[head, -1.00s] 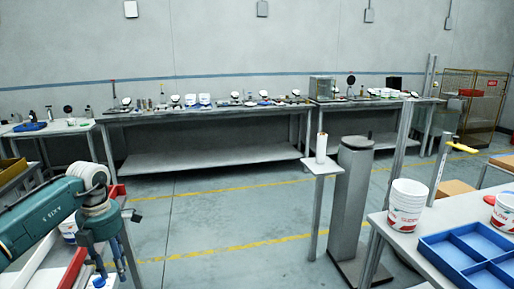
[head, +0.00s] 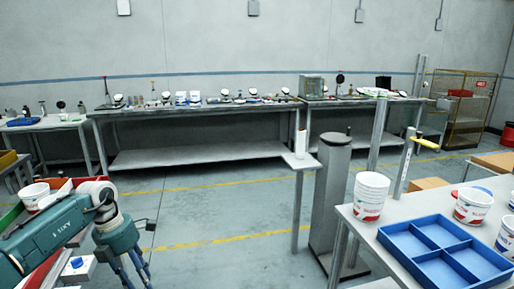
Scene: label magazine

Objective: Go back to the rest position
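My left arm comes in from the left, and its teal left gripper (head: 130,268) hangs with fingers downward, spread apart with nothing visible between them. The fingertips are close to the bottom edge of the picture. The gripper is just right of a small white box with a blue top (head: 79,266). My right gripper is not in view. No label magazine can be made out clearly.
At the right, a table (head: 352,221) bears stacked white buckets (head: 370,198), another bucket (head: 473,207) and a blue divided tray (head: 437,278). A grey pedestal (head: 331,190) and a small stand (head: 300,162) are mid-floor. Long workbenches (head: 200,154) line the wall.

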